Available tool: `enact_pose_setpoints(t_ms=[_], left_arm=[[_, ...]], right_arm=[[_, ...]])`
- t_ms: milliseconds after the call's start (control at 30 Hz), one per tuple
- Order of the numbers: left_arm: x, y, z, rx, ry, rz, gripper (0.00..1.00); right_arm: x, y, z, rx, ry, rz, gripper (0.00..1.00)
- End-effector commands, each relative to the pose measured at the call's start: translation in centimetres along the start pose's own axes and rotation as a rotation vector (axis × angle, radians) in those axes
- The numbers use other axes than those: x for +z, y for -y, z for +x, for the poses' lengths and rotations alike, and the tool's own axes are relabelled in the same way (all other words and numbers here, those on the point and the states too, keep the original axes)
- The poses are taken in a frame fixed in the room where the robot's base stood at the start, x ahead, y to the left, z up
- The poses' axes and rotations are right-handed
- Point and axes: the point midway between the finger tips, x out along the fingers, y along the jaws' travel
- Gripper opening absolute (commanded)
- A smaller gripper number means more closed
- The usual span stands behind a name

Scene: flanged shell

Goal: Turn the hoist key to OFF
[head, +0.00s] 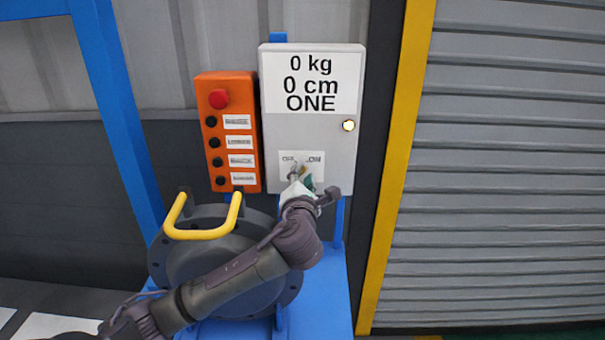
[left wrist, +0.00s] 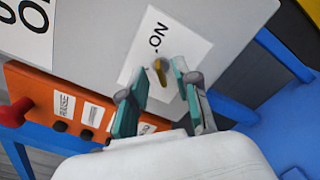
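The grey hoist box (head: 335,150) hangs on a blue post, its display reading 0 kg, 0 cm, ONE. Low on its front is a white label (head: 317,158); ON is readable on its right, and the left word is partly hidden. The brass-coloured key (left wrist: 160,72) stands out from this label (left wrist: 185,45) in the left wrist view. My left gripper (head: 303,176) is at the label and hides most of the key in the head view. In the left wrist view its teal fingertips (left wrist: 163,76) are apart, one on each side of the key, with gaps visible. My right gripper is not in view.
An orange button box (head: 228,150) with a red knob (head: 218,99) is close left of the hoist box. A round yellow-white lamp (head: 348,125) is on the hoist box. A dark flanged shell (head: 285,290) with a yellow handle (head: 200,234) is below, behind my left arm.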

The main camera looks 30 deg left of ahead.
Motion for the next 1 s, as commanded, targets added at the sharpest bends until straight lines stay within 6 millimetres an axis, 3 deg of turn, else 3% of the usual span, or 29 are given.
enact_pose_setpoints(t_ms=[367,567,1000], left_arm=[[0.00,0.01,0.68,-0.001,0.000,-0.001,0.31],[0.00,0.01,0.66,0.000,0.000,-0.001,0.00],[0.03,-0.05,0.65,-0.002,-0.001,-0.029,0.00]], right_arm=[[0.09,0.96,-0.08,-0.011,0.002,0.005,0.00],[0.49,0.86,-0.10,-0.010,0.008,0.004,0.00],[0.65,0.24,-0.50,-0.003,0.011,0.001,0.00]])
